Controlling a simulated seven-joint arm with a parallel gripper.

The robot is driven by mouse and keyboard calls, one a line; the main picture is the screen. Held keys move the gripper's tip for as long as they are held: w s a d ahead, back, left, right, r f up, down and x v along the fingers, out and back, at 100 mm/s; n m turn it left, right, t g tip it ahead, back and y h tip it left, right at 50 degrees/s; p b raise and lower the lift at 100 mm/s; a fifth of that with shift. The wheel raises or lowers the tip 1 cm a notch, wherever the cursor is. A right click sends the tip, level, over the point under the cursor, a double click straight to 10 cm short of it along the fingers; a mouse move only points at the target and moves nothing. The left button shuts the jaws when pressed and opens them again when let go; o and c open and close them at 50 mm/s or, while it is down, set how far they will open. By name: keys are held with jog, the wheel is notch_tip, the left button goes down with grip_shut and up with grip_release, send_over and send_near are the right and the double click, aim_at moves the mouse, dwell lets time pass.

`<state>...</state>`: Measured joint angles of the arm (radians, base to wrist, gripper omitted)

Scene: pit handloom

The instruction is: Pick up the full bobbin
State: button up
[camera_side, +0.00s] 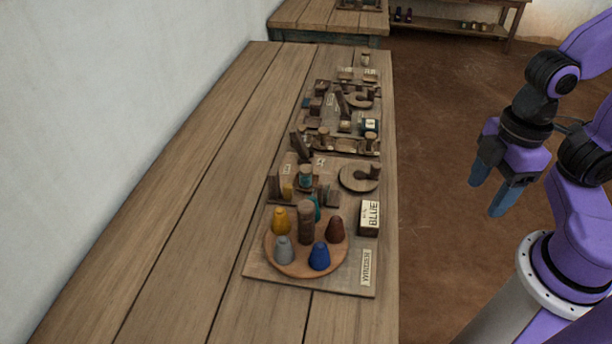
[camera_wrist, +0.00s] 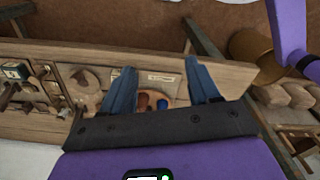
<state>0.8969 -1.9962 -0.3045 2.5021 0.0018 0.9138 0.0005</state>
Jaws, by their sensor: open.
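My gripper (camera_side: 487,195) hangs open and empty to the right of the bench, over the floor side, well apart from everything on it. In the wrist view its two blue fingers (camera_wrist: 160,78) are spread. A small spool wound with teal (camera_side: 306,176) stands in a wooden holder behind the round tray; it may be the full bobbin, but I cannot tell for sure. The round tray (camera_side: 270,255) carries yellow (camera_side: 280,221), grey (camera_side: 283,249), blue (camera_side: 319,257) and brown (camera_side: 335,230) cones around a wooden post (camera_side: 306,222). A teal cone is partly hidden behind the post.
A box labelled BLUE (camera_side: 369,218) stands right of the tray. A wooden disc (camera_side: 352,178) and several small wooden stations line the bench's right edge farther back. The bench's left side (camera_side: 180,200) is bare, beside a white wall. Another table (camera_side: 330,18) stands behind.

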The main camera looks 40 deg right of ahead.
dwell(0.3)
jog(key=m+t+y, duration=0.3)
jog(key=m+y, duration=1)
jog(key=m, duration=2)
send_near(308, 168)
jog(key=shift+m, duration=0.3)
jog(key=x, duration=0.5)
jog(key=shift+w+a+r, duration=0.2)
jog(key=shift+a, duration=0.05)
jog(key=shift+f+x, duration=0.15)
jog(key=shift+x, duration=1.15)
jog(key=shift+f+x, duration=0.15)
jog(key=shift+x, duration=1.2)
jog(key=shift+s+d, duration=0.1)
